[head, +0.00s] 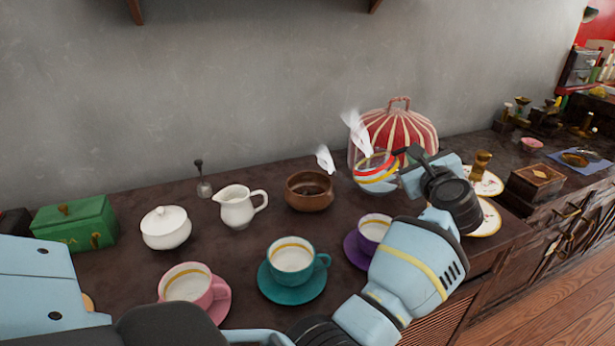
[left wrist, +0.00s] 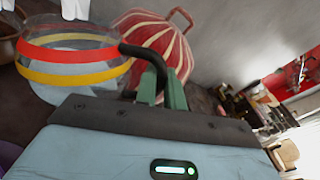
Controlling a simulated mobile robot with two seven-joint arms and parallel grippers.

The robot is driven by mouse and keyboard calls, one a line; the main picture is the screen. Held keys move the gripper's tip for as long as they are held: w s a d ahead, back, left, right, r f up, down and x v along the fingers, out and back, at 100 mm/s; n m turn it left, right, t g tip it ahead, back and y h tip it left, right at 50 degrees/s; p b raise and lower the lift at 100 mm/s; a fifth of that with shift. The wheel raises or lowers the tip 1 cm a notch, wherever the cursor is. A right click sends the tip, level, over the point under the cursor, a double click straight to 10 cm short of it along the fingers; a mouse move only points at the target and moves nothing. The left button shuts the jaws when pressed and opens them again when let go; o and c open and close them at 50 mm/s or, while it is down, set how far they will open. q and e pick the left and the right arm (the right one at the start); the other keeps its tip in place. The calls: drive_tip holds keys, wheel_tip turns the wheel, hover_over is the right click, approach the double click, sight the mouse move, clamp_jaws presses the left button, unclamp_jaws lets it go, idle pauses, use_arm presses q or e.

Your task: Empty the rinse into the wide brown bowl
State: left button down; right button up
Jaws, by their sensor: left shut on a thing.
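The wide brown bowl (head: 309,193) stands on the dark counter near the wall; its edge shows in the left wrist view (left wrist: 8,48). A clear glass vessel (head: 373,182) with red and yellow bands is right of the bowl, apart from it. It looks somewhat tilted in the head view; its bands also show in the left wrist view (left wrist: 70,76). My left gripper (head: 411,160) is shut on the vessel's dark handle, on its right side. White wisps hang above the vessel and bowl. The liquid inside is hard to make out. My right gripper is not in view.
A white creamer (head: 238,206) and lidded sugar pot (head: 166,229) stand left of the bowl. Pink (head: 190,286), teal (head: 292,260) and purple (head: 373,230) cups sit in front. A red-striped cozy (head: 405,125) stands behind the vessel. A green box (head: 75,224) is far left.

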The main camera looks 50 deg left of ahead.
sight(407, 147)
use_arm(q)
drive_tip(key=shift+s+a+r+p, duration=0.25)
drive_tip(key=shift+a+r+p, duration=0.05)
drive_tip(key=shift+s+a+r+n+p, duration=0.25)
drive_tip(key=shift+a+r+n+p, duration=0.2)
drive_tip(key=shift+p, duration=0.2)
drive_tip(key=shift+s+a+r+n+p, duration=0.3)
drive_tip(key=shift+r+n+p, duration=0.1)
drive_tip(key=shift+p, duration=0.1)
drive_tip(key=shift+s+a+r+n+p, duration=0.25)
drive_tip(key=shift+a+r+p, duration=0.15)
drive_tip(key=shift+r+p, duration=0.2)
drive_tip(key=shift+s+a+r+n+h+p, duration=0.2)
drive_tip(key=shift+a+r+n+h+p, duration=0.05)
drive_tip(key=shift+r+n+h+p, duration=0.1)
drive_tip(key=shift+s+a+r, duration=0.15)
drive_tip(key=shift+r, duration=0.05)
drive_tip(key=shift+a+r+p, duration=0.1)
drive_tip(key=shift+r+p, duration=0.1)
drive_tip(key=shift+p, duration=0.2)
drive_tip(key=shift+s+a+r+n, duration=0.15)
drive_tip(key=shift+r+n, duration=0.05)
drive_tip(key=shift+n, duration=0.05)
